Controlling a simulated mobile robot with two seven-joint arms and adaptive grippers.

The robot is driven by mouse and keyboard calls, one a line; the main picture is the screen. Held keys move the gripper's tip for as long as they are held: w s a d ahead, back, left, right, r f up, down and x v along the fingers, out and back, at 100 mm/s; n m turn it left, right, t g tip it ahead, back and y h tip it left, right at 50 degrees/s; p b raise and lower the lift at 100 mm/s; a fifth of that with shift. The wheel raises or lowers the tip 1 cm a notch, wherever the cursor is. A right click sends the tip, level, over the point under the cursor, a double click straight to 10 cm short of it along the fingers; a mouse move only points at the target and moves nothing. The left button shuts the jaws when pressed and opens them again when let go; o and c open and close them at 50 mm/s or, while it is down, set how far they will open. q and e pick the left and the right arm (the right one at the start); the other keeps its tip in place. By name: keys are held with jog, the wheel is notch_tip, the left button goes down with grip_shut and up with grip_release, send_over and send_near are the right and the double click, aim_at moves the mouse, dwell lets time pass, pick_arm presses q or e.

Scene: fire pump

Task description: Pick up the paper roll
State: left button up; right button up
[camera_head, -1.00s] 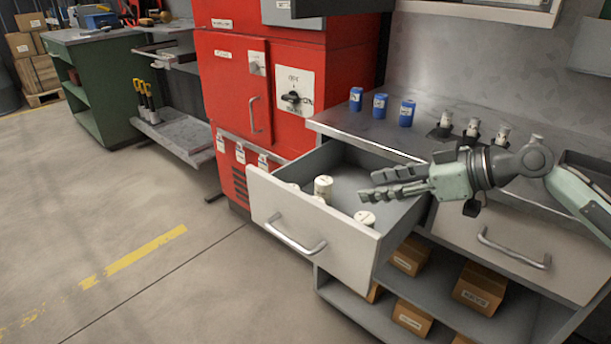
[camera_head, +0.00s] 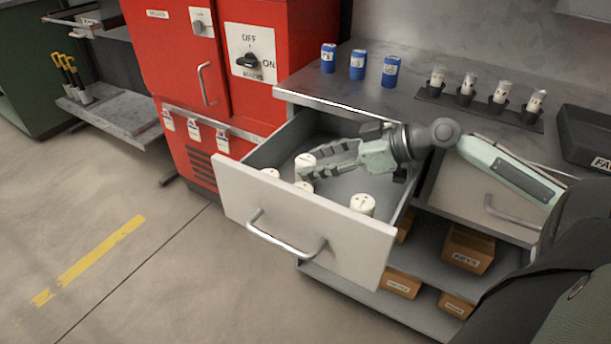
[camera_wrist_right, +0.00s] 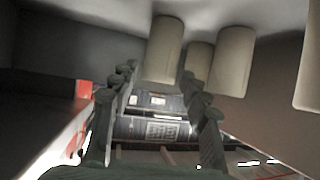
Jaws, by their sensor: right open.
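Several white paper rolls stand in an open drawer (camera_head: 228,192). One roll (camera_head: 305,161) is at the fingertips in the head view, one (camera_head: 362,204) is nearer the drawer's right side, and others (camera_head: 269,172) are near its front left. My right gripper (camera_head: 311,166) reaches into the drawer from the right, its fingers open and nothing gripped. In the right wrist view one roll (camera_wrist_right: 163,48) shows beyond the gap between the two spread fingers (camera_wrist_right: 158,82). Two more rolls (camera_wrist_right: 234,62) show beside it. My left gripper is not in view.
The worktop (camera_head: 420,75) above holds blue cans (camera_head: 357,65) and a row of small white-topped items (camera_head: 498,98). A red cabinet (camera_head: 215,80) stands left of the drawer. Boxes (camera_head: 467,250) sit on the shelf below. The drawer's front wall and sides surround the rolls.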

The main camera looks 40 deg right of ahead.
jog(key=shift+x, duration=3.4)
jog(key=shift+r, duration=0.15)
jog(key=shift+c, duration=0.4)
grip_shut()
